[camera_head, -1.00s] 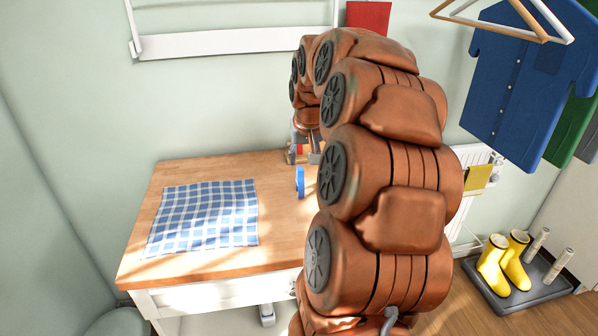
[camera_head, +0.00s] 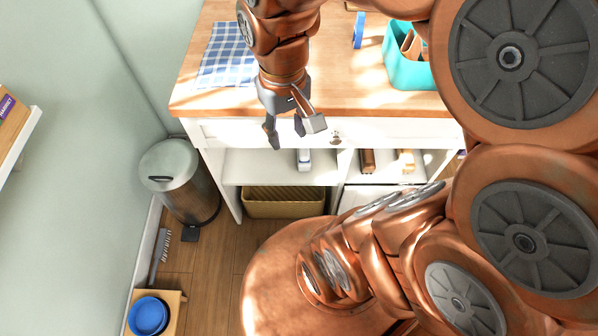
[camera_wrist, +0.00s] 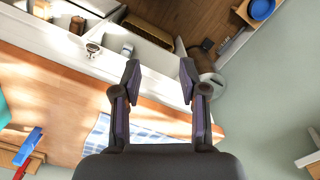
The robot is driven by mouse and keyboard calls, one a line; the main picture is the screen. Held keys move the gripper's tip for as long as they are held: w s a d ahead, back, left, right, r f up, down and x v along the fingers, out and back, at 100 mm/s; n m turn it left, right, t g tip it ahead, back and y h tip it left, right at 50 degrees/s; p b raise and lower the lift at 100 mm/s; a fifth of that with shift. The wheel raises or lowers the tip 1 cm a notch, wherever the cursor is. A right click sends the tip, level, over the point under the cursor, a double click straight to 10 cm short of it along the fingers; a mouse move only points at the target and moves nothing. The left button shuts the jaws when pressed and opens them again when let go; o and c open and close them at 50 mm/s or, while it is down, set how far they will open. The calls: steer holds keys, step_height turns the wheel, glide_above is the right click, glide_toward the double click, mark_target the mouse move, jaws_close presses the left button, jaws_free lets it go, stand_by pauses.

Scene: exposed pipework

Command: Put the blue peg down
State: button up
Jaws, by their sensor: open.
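The blue peg (camera_head: 358,30) is on the wooden tabletop (camera_head: 330,75), toward the back, left of a teal container. In the wrist view the blue peg (camera_wrist: 28,146) shows at the lower left, beside a red piece and a brown wooden piece. I cannot tell whether it touches them. My gripper (camera_head: 288,127) hangs by the table's front edge, fingers pointing down, left of and apart from the peg. In the wrist view my gripper (camera_wrist: 160,80) is open, with nothing between its fingers.
A teal container (camera_head: 400,70) with brown items stands right of the peg. A blue checked cloth (camera_head: 226,60) lies at the table's left. Below are white shelves with a basket (camera_head: 284,208). A metal bin (camera_head: 184,185) stands left. The tabletop's middle is mostly clear.

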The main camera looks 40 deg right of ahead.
steer(key=s+a+f+n+g, duration=0.1)
steer(key=s+a+f, duration=0.1)
steer(key=s, duration=0.6)
steer(key=shift+s+a+f, duration=0.15)
steer(key=shift+a+f, duration=0.15)
steer(key=shift+a, duration=0.5)
steer(key=shift+o, duration=0.5)
step_height(320, 180, up, 4)
steer(key=p, duration=0.3)
steer(key=shift+f, duration=0.4)
steer(key=shift+c, duration=0.2)
steer(key=shift+c, duration=0.4)
